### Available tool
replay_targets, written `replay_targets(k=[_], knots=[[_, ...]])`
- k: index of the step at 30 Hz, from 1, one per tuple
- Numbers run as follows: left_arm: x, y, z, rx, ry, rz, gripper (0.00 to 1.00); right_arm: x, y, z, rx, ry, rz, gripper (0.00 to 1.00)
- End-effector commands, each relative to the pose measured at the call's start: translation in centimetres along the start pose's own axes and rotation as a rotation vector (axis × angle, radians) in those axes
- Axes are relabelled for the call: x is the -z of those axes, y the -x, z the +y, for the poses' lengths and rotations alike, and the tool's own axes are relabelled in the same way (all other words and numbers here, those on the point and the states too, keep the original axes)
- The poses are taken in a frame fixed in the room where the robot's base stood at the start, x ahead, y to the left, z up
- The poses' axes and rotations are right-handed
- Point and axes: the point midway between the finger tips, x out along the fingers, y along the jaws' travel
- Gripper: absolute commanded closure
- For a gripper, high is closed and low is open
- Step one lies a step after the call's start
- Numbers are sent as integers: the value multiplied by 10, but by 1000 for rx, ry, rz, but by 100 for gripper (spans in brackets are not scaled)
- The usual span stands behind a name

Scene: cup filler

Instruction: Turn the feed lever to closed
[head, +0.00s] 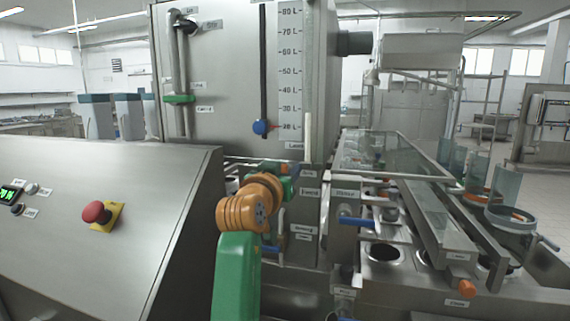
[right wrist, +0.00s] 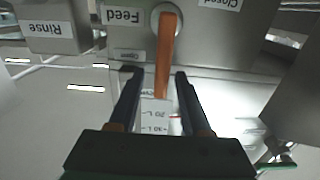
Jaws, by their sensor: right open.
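The orange feed lever (right wrist: 164,60) shows in the right wrist view, which is upside down. Its pivot is beside the "Feed" label (right wrist: 122,16), and its bar points down the picture past the "Open" label. The "Closed" label (right wrist: 220,3) is at the upper right. My right gripper (right wrist: 157,74) is open, with one finger on each side of the lever's free end; whether either finger touches it I cannot tell. In the head view my right gripper (head: 291,169) is mostly behind my orange wrist, and the lever is hidden. My left gripper is not in view.
A blue-handled lever (head: 357,222) is to the right, by the "Rinse" label. A tank with a litre scale (head: 290,75) stands behind. A console with a red button (head: 94,212) is at the left. The cup line (head: 440,240) fills the right.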

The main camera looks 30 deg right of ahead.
Motion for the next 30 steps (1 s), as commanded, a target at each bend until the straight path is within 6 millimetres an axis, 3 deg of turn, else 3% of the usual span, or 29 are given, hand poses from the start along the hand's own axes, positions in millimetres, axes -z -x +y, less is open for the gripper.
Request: replay_targets(k=[4,9,10,30], knots=[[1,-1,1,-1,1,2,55,-1,0,0,0,0,0,51],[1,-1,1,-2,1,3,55,-1,0,0,0,0,0,97],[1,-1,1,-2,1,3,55,-1,0,0,0,0,0,100],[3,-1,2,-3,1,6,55,-1,0,0,-1,0,-2,100]])
